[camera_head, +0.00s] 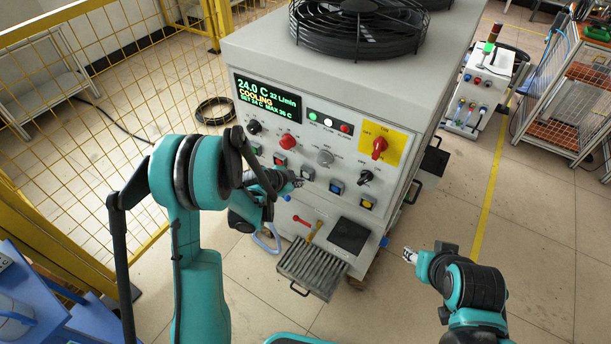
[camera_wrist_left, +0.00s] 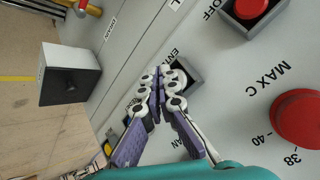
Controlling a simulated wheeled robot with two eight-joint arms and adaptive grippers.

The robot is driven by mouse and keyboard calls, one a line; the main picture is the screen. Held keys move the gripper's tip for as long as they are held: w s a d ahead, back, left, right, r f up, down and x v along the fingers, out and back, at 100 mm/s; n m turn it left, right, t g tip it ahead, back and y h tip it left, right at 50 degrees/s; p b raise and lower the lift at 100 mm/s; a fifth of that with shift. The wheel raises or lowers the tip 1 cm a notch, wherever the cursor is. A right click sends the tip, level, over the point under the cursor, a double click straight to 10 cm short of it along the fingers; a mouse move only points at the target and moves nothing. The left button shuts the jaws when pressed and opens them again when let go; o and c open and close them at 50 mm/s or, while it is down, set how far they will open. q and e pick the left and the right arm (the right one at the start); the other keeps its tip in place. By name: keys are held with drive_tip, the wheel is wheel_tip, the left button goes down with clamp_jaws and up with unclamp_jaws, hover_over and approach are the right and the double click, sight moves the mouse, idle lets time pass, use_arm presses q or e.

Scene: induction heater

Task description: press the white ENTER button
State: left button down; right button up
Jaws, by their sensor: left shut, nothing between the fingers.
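The ENTER button (camera_head: 308,172) sits in the button row on the front panel of the grey machine, right of a red button. In the left wrist view its square dark housing (camera_wrist_left: 190,77) shows beside a partly covered label; my fingers hide most of the button face. My left gripper (camera_head: 298,181) is shut and empty, its tips at the button; in the left wrist view the closed fingertips (camera_wrist_left: 165,73) overlap the housing. I cannot tell whether they touch the button. My right gripper (camera_head: 409,256) is off to the machine's right, away from the panel; its finger state is unclear.
A red button (camera_wrist_left: 250,8) and a red knob (camera_wrist_left: 303,117) marked MAX C are close to my left fingers. A lit display (camera_head: 268,100) reads COOLING. A yellow-backed red switch (camera_head: 379,147) is further right. A slatted tray (camera_head: 312,268) juts out below. A yellow fence (camera_head: 110,110) stands left.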

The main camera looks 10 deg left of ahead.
use_arm(q)
drive_tip(key=shift+w, duration=0.1)
idle(0.6)
drive_tip(key=shift+w+d, duration=0.15)
drive_tip(key=shift+w, duration=0.15)
drive_tip(key=shift+w+d, duration=0.15)
drive_tip(key=shift+w, duration=0.3)
idle(0.7)
drive_tip(key=shift+s+b, duration=0.1)
drive_tip(key=shift+b, duration=0.2)
drive_tip(key=shift+s+a, duration=0.3)
drive_tip(key=shift+s, duration=0.45)
drive_tip(key=s, duration=0.1)
drive_tip(key=s+a+b, duration=0.1)
drive_tip(key=s, duration=0.2)
drive_tip(key=shift+s+a, duration=0.35)
